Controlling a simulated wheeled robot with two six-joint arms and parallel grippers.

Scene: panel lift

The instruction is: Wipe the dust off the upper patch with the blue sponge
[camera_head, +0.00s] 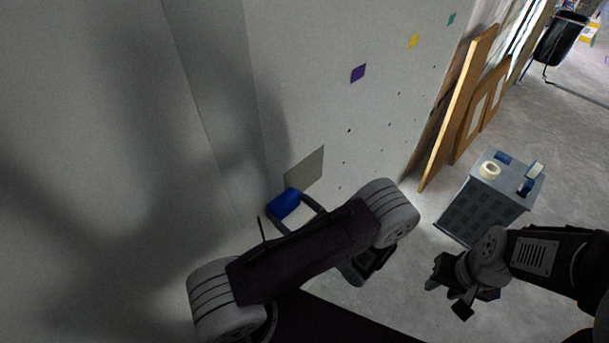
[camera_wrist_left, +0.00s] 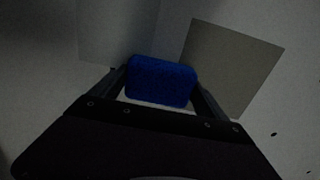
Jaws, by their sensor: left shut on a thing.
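The blue sponge (camera_head: 284,203) is held by my left gripper (camera_head: 291,206), close to the wall panel. In the left wrist view the sponge (camera_wrist_left: 161,81) sits between the two fingers of the left gripper (camera_wrist_left: 160,88). A grey-beige dust patch (camera_head: 305,168) is on the panel just above and right of the sponge. The patch also shows in the left wrist view (camera_wrist_left: 232,66), beside the sponge's right end. I cannot tell whether the sponge touches the panel. My right gripper (camera_head: 452,297) hangs over the floor at lower right, with nothing seen in it; its finger gap is unclear.
A grey crate-like stand (camera_head: 485,200) on the floor at right carries a tape roll (camera_head: 489,170) and small blue items. Wooden boards (camera_head: 462,110) lean on the wall behind. Purple (camera_head: 358,73) and yellow (camera_head: 414,40) squares mark the panel. A dark bin (camera_head: 561,38) stands far back.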

